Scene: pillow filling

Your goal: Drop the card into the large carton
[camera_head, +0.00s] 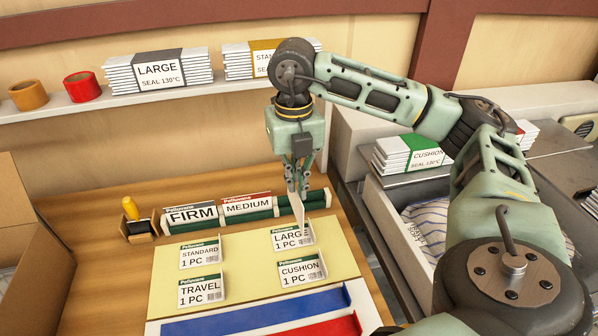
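My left gripper is not in view.
STANDARD (200,254), TRAVEL (201,290) and CUSHION (300,270) labels stand on the mat (240,262). Behind are FIRM (191,215) and MEDIUM (248,206) cards and a yellow-handled tool (130,209). Blue (255,311) and red strips lie in front. A shelf holds tape rolls (82,87).

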